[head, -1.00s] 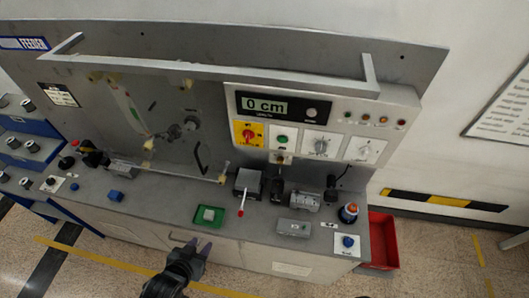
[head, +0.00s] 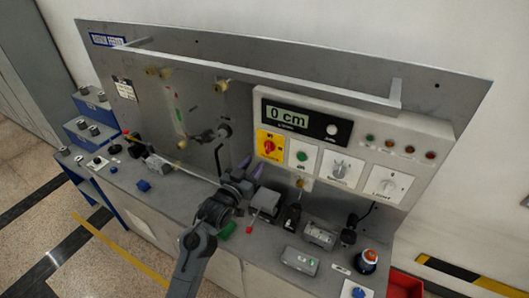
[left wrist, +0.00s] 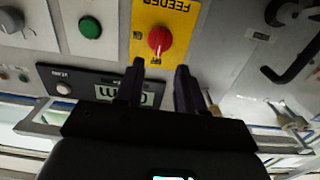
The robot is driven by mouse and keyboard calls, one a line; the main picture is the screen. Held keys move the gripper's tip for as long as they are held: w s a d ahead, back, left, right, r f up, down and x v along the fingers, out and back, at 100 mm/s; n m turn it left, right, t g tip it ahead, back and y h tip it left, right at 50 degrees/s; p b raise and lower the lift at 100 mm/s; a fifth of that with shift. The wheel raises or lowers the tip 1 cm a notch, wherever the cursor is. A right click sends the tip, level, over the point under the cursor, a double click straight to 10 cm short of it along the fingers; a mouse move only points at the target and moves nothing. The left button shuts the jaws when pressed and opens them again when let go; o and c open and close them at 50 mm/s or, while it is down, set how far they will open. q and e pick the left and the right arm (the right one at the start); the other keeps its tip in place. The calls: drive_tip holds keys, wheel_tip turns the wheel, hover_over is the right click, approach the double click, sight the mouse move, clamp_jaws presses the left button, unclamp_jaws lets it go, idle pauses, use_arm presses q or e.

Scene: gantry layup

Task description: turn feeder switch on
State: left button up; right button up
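The feeder switch is a red rotary knob (head: 268,146) on a yellow plate (head: 267,155) on the upright control panel. In the left wrist view the knob (left wrist: 159,40) sits on its yellow plate marked FEEDER, upside down in the picture. My left gripper (head: 251,167) is in front of the panel, a little below and left of the knob in the head view. Its two dark fingers (left wrist: 160,68) are apart and empty, with the knob showing just beyond and between their tips. I see no contact. My right gripper is in neither view.
A green button (head: 302,156) and two grey dials (head: 340,167) are right of the switch, under a display reading 0 cm (head: 287,115). A grey bar (head: 260,73) juts out above. A red-tipped lever (head: 252,215) and small boxes stand on the bench below.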

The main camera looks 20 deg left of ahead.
sight(267, 149)
use_arm(q)
drive_tip(key=w, duration=0.5)
drive_tip(key=w+d+p, duration=0.1)
drive_tip(key=w, duration=0.1)
drive_tip(key=shift+w, duration=0.2)
drive_tip(key=shift+c, duration=0.3)
clamp_jaws()
